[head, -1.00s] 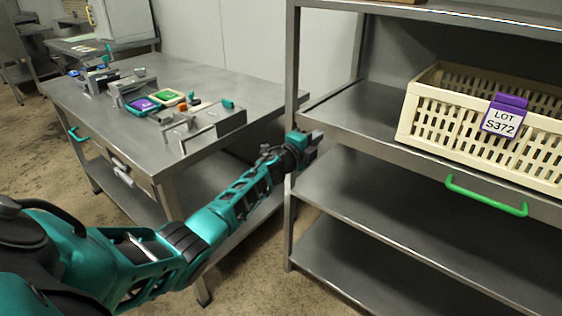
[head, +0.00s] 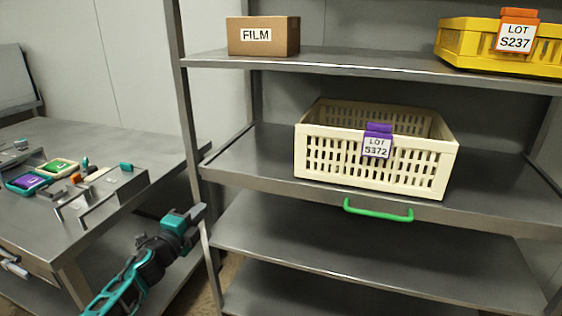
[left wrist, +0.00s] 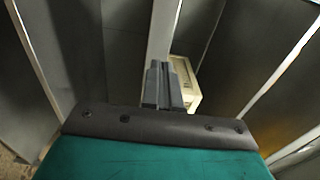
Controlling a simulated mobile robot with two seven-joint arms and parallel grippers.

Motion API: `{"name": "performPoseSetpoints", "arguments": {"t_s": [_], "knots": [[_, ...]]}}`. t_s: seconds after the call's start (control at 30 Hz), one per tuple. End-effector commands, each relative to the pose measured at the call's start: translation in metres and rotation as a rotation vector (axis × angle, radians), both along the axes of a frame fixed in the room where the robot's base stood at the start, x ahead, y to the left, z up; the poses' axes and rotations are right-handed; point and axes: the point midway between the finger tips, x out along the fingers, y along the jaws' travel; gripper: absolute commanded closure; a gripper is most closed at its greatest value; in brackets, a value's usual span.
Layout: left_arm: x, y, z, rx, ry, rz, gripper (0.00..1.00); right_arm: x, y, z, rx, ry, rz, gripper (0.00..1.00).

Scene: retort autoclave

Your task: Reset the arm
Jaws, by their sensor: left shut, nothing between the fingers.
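My left gripper (head: 197,214) is shut and empty in the head view. It stands just in front of the left post of the shelf rack, between the rack and the steel table. Its closed fingers (left wrist: 166,87) also show in the left wrist view, with grey rack surfaces beyond them. My left arm comes up from the lower left in the head view. My right gripper is in neither view.
A steel rack (head: 330,68) fills the right. It holds a cream crate (head: 310,165) tagged LOT S372, a FILM box (head: 285,38) and a yellow crate (head: 455,43). A green handle (head: 378,214) sits on the middle shelf's edge. The steel table (head: 120,140) is at left.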

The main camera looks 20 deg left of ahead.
Motion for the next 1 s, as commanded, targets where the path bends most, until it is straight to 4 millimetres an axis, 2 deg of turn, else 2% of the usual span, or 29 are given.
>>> {"name": "performPoseSetpoints", "arguments": {"t_s": [0.07,0.17,0.27,0.37,0.4,0.5,0.6,0.7,0.83,1.0], "knots": [[-0.002,-0.002,-0.002,-0.012,0.004,0.000,1.00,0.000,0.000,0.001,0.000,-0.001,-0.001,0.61],[-0.015,-0.015,-0.016,-0.093,0.034,0.002,1.00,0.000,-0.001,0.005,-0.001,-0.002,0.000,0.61],[-0.046,-0.043,-0.043,-0.274,0.102,0.016,1.00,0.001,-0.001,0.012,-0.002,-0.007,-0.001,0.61],[-0.094,-0.078,-0.074,-0.530,0.209,0.055,1.00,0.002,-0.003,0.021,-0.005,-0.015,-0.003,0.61],[-0.115,-0.094,-0.085,-0.640,0.257,0.079,1.00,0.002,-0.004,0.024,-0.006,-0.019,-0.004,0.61],[-0.169,-0.128,-0.107,-0.902,0.381,0.148,1.00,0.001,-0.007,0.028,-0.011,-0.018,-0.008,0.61],[-0.216,-0.158,-0.119,-1.122,0.493,0.224,1.00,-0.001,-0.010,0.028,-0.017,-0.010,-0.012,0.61],[-0.250,-0.181,-0.124,-1.285,0.577,0.287,1.00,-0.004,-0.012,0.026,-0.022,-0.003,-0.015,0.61],[-0.274,-0.196,-0.125,-1.396,0.636,0.335,1.00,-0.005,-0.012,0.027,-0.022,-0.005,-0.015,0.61],[-0.278,-0.199,-0.125,-1.418,0.647,0.343,1.00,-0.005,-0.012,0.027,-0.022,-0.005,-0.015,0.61]]}}
